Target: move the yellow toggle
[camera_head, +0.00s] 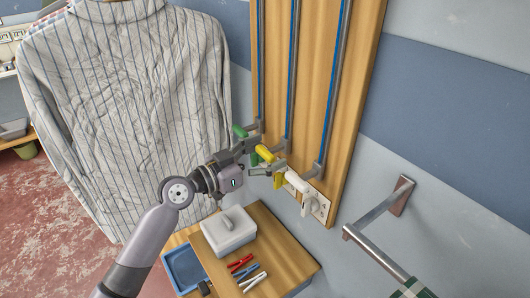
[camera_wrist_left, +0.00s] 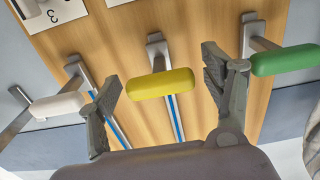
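The yellow toggle (camera_head: 266,154) sits on the wooden board, at the foot of the middle rail. In the left wrist view, its rounded yellow handle (camera_wrist_left: 161,84) lies between my two finger pads, with a gap on each side. My left gripper (camera_head: 264,158) is open around it, and its fingers (camera_wrist_left: 162,72) show spread apart in the wrist view. Parts of the toggle's mount are hidden by the gripper in the head view. My right gripper is not in view.
A green toggle (camera_head: 239,131) and a white toggle (camera_head: 294,181) flank the yellow one closely. A striped shirt (camera_head: 120,100) hangs at left. A metal bar (camera_head: 375,250) juts out at right.

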